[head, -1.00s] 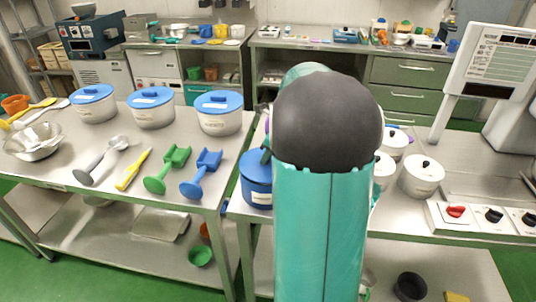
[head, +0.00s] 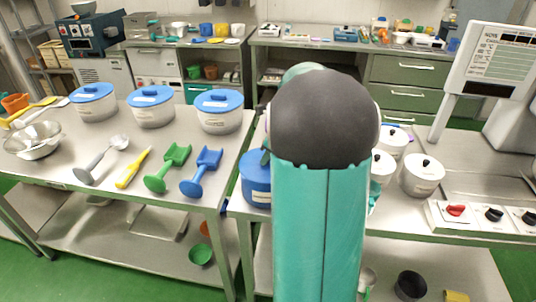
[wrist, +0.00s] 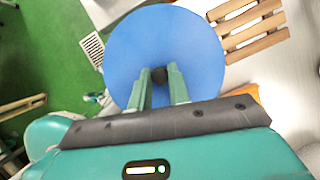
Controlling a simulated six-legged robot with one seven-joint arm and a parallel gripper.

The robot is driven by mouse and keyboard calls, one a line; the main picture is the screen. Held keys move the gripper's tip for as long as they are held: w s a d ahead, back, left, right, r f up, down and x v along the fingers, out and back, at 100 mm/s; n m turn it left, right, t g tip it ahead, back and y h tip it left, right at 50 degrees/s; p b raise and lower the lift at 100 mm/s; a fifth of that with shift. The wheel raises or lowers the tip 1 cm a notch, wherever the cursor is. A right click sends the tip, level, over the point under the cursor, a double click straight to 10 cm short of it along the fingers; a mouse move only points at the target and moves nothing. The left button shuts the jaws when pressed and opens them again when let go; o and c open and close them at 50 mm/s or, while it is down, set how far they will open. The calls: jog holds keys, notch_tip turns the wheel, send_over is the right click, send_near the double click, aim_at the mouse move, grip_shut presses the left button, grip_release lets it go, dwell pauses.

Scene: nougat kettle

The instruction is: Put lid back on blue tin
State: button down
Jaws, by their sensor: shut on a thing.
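The blue tin (head: 256,180) stands on the right-hand steel table, partly hidden behind my teal arm in the head view. A round blue lid (wrist: 185,45) with a dark knob fills the upper middle of the wrist view. My gripper (wrist: 160,76) is shut on the knob of the lid, one finger on each side. The lid hides what is under it, so I cannot tell whether it touches the tin's rim. My fingers are mostly hidden behind my arm in the head view.
White pots (head: 423,175) with dark knobs stand right of my arm. A wooden slatted rack (wrist: 250,27) lies close to the lid. White tins with blue lids (head: 219,111) and several scoops (head: 203,172) are on the left table. A gap separates the tables.

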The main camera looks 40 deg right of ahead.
jog(key=c, duration=0.7)
grip_release()
jog(key=shift+r, duration=0.1)
jog(key=shift+r, duration=3.4)
